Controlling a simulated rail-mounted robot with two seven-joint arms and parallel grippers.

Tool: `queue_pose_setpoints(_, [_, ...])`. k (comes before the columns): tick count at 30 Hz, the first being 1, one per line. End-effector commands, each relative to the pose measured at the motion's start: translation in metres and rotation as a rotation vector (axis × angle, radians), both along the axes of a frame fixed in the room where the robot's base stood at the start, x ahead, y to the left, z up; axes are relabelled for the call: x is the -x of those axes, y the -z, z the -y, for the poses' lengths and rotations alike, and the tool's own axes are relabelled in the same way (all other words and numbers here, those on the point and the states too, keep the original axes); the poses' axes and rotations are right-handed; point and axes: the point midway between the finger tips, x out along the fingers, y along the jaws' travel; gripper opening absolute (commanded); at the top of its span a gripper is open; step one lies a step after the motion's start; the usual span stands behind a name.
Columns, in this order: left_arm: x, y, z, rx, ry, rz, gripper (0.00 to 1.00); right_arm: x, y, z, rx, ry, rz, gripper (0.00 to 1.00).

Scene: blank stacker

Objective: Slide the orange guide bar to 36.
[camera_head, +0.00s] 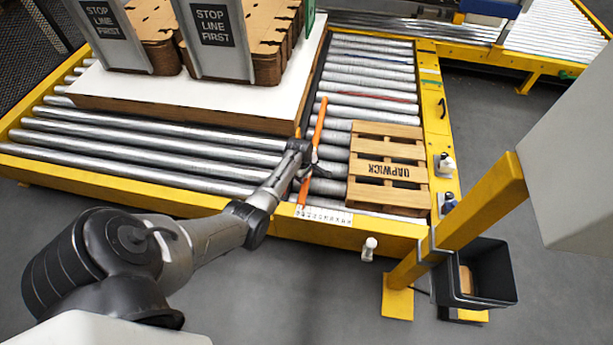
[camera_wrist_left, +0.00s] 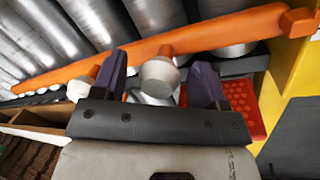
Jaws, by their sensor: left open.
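The orange guide bar (camera_head: 320,122) lies across the rollers between the white-topped stack and the wooden pallet, its near end at the white number scale (camera_head: 325,215). The scale's figures are too small to read. My left gripper (camera_head: 306,170) is at the bar's near half. In the left wrist view the bar (camera_wrist_left: 200,35) runs diagonally beyond my open left gripper (camera_wrist_left: 160,72). A pale knob (camera_wrist_left: 158,77) on the bar sits between the two fingers, with room on both sides. A second pale knob (camera_wrist_left: 78,90) is outside the left finger. My right gripper is not in view.
A wooden pallet (camera_head: 388,165) sits on the rollers right of the bar. Brown blank stacks stand on a white-topped board (camera_head: 180,95) left of it. A yellow frame (camera_head: 380,237) edges the conveyor. A dark bin (camera_head: 485,272) is at the lower right.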

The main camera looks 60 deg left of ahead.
Motion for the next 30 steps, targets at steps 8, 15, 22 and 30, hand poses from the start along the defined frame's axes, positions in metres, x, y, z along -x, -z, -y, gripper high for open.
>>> queue_pose_setpoints(8, [-0.0011,0.0048,-0.0004,0.000,0.000,0.000,0.67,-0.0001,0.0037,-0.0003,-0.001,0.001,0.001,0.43])
queue_pose_setpoints(15, [-0.0010,0.0045,-0.0004,0.000,0.000,0.000,0.60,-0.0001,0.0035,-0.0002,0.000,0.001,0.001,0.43])
queue_pose_setpoints(22, [-0.0009,0.0045,-0.0004,0.000,0.000,0.000,0.38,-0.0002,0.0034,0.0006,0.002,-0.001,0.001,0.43])
queue_pose_setpoints(30, [-0.0008,0.0046,-0.0003,0.000,0.000,-0.001,0.12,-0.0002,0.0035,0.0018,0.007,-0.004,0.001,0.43])
